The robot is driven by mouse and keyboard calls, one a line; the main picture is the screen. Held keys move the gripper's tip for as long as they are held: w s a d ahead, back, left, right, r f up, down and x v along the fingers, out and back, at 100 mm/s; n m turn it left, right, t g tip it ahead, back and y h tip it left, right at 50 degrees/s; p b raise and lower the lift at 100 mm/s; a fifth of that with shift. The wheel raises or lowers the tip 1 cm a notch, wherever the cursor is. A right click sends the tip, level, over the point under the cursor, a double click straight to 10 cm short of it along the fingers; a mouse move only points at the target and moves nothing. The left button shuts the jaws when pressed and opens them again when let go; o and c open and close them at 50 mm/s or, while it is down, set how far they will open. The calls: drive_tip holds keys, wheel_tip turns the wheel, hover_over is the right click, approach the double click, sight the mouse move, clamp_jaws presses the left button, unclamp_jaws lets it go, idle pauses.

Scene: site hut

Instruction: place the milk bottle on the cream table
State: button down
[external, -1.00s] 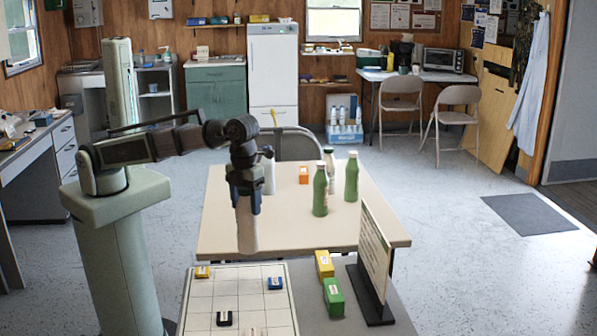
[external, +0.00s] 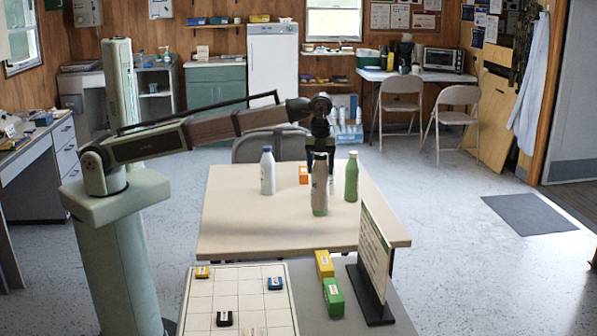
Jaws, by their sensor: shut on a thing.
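The cream table (external: 235,235) stands in the middle of the external view. My gripper (external: 320,155) is over its right part, pointing down and shut on a pale beige bottle, taken as the milk bottle (external: 320,185). The bottle is upright, and its label cannot be read. It covers most of a green bottle whose green base (external: 320,212) shows just below it. Whether the held bottle touches the table or that green bottle I cannot tell.
The table's front and left are clear. A standing sign (external: 375,255) rises near its front right corner.

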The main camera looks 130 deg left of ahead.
drive_tip(key=w+a+m, duration=0.2)
drive_tip(key=w+a, duration=0.5)
drive_tip(key=a, duration=0.4)
wheel_tip(320, 180, down, 9)
drive_tip(key=shift+d, duration=0.2)
drive_tip(key=shift+c, duration=1.3)
unclamp_jaws()
wheel_tip(320, 180, up, 12)
